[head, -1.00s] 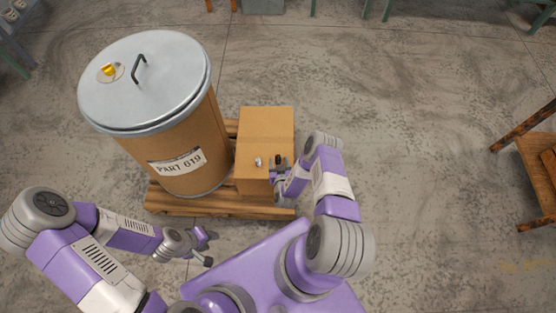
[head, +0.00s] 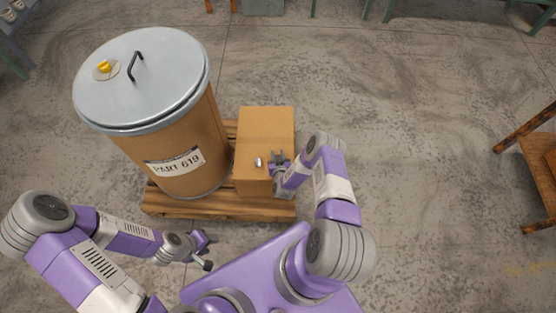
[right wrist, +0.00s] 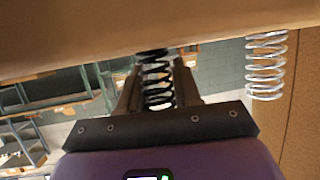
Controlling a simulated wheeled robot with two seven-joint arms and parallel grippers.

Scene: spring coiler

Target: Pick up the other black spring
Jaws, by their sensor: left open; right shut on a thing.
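A black spring (right wrist: 156,85) stands between the two fingers of my right gripper (right wrist: 158,68) in the right wrist view, and the fingers are shut on it. In the head view my right gripper (head: 278,156) is over the top of the cardboard box (head: 266,127); I cannot clearly make out the spring there. A silver spring (right wrist: 265,65) is beside it in the right wrist view, apart from the gripper. It also shows on the box in the head view (head: 258,162). My left gripper (head: 210,252) is open and empty, low in front of the pallet.
A large drum (head: 180,125) labelled PART 619 stands left of the box, with a metal lid (head: 150,90). Both stand on a wooden pallet (head: 215,209). A wooden stand (head: 540,150) is at the far right. The floor between is clear.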

